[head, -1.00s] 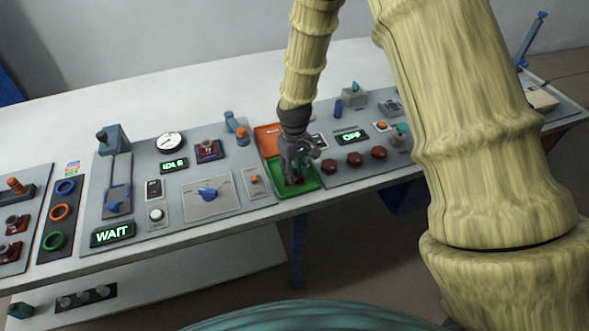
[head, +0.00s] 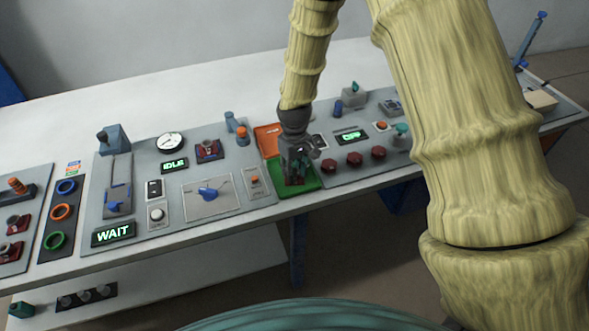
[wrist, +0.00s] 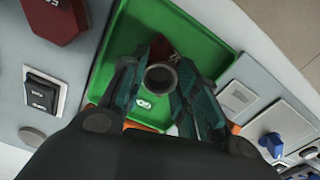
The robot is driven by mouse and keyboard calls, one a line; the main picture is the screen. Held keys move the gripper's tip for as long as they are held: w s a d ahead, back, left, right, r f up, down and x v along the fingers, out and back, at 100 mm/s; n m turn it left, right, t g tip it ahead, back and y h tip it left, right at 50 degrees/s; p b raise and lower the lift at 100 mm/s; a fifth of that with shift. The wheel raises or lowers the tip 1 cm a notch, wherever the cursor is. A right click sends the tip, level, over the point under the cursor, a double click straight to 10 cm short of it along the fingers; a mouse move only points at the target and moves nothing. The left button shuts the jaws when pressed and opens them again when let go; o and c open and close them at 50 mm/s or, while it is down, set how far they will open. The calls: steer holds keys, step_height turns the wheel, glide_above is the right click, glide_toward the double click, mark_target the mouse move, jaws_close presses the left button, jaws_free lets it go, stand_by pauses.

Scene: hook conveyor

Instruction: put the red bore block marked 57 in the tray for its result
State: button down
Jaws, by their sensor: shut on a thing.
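My gripper (head: 297,174) is shut on a dark red block (wrist: 165,47) with a round grey bore. In the wrist view its teal fingers (wrist: 160,88) stand on both sides of the block. The number on the block cannot be read. The block is over the green tray (wrist: 205,35), within its rim; whether it touches the floor is unclear. A small white mark shows on the tray floor. The green tray also shows in the head view (head: 275,178). An orange tray (head: 266,137) lies behind it. In the head view my gripper mostly hides the block.
To the left, a panel carries a WAIT display (head: 113,233), an IDLE display (head: 174,164) and a blue knob (head: 208,193). The table's front edge is close.

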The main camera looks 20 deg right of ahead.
steer(key=c, duration=1)
jaws_free()
steer(key=o, duration=0.4)
steer(key=shift+r, duration=0.1)
step_height(320, 180, up, 7)
steer(key=p, duration=0.5)
stand_by(0.4)
